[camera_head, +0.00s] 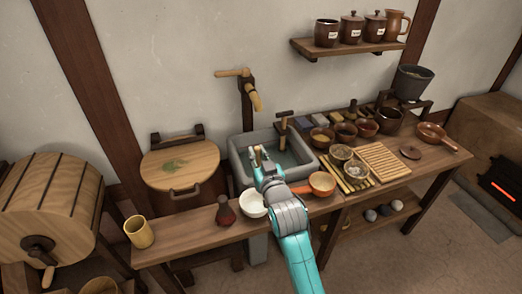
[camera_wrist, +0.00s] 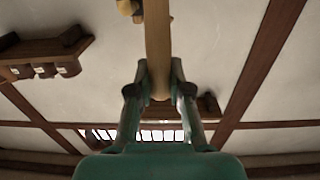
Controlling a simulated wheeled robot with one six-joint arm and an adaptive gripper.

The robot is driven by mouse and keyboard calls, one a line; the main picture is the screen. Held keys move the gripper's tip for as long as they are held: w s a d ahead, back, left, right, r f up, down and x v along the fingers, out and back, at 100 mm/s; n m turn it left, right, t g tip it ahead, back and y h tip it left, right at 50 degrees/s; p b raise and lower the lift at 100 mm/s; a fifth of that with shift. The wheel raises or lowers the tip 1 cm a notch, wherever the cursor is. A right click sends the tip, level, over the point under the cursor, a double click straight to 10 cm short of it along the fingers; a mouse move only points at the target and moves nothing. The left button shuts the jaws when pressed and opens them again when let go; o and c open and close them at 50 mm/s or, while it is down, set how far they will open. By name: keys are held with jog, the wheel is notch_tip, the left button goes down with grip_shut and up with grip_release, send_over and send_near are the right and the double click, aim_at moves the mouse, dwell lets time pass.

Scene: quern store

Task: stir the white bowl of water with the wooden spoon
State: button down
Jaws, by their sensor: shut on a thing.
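The white bowl (camera_head: 253,204) stands at the front edge of the wooden counter, just before the sink. Its inside is partly visible, but I cannot make out the water. My gripper (camera_head: 262,153) is above the sink, beyond the bowl. In the wrist view my gripper (camera_wrist: 159,95) is shut on a light wooden shaft, which I take to be the wooden spoon (camera_wrist: 158,40). The shaft runs up out of that picture, so its far end is hidden. In the head view the spoon is too small to tell apart from the fingers.
The stone sink (camera_head: 237,165) holds water, with a wooden tap (camera_head: 284,125) at its back. Small bowls and a slatted board (camera_head: 383,161) crowd the counter's right.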

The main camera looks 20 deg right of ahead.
jog(key=shift+w+a+f, duration=0.1)
jog(key=shift+a+f, duration=0.35)
jog(key=shift+f, duration=4.3)
jog(key=shift+w, duration=0.1)
